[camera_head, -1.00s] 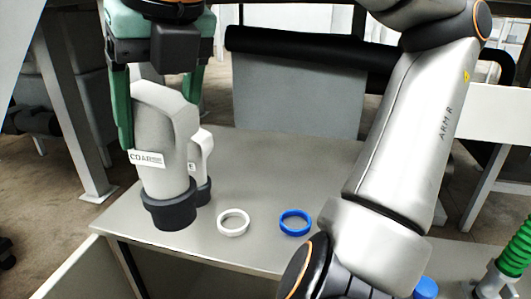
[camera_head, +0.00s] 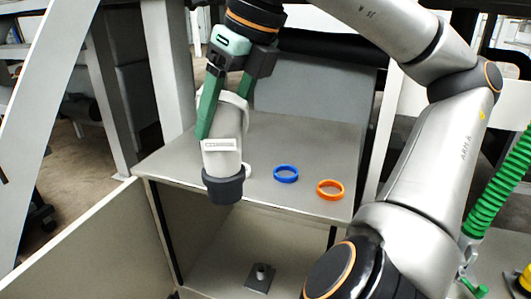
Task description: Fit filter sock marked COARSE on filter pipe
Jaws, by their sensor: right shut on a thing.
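My right gripper (camera_head: 222,118) comes down from the top and is shut on a filter sock (camera_head: 222,160). The sock is a pale grey, upright cylinder with a dark grey collar (camera_head: 223,188) at its bottom and a white label on its side. The label's print is too small to read now; in the earlier frame it starts with "COAR". The sock is in front of the table's left front edge, and appears held clear of it. A pale shape (camera_head: 238,100) shows behind it, mostly hidden. I cannot make out the filter pipe. My left gripper is out of view.
A blue ring (camera_head: 286,174) and an orange ring (camera_head: 330,190) lie on the grey tabletop (camera_head: 300,140). A pale edge beside the sock may be another ring. Below is an open bay with a small dark plate (camera_head: 260,279). A green hose (camera_head: 497,185) stands at right.

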